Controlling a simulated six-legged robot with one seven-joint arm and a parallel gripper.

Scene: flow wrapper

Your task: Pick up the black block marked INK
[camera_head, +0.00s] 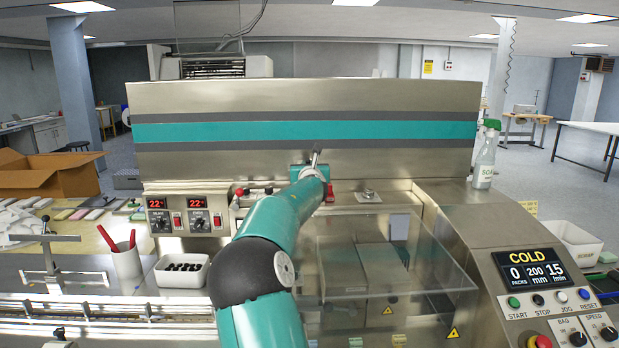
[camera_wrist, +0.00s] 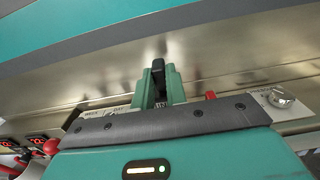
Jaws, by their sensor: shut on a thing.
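My gripper (camera_wrist: 159,82) shows at the centre of the wrist view, its two teal fingers closed on a narrow black block (camera_wrist: 158,66). The block stands up between the fingertips, and its top sticks out above them. In the head view my gripper (camera_head: 312,170) is at the far end of my teal arm, in front of the steel panel with the teal stripe. A small dark tip there may be the block. My arm hides much of the ledge below. I cannot tell whether the block touches the ledge.
A red lever (camera_head: 330,192) and a metal knob (camera_head: 369,195) stand right of my gripper. Temperature controllers (camera_head: 183,216) are at left. A clear cover (camera_head: 440,262) lies in front at right. A control panel (camera_head: 540,275) reads COLD. A spray bottle (camera_head: 485,158) stands far right.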

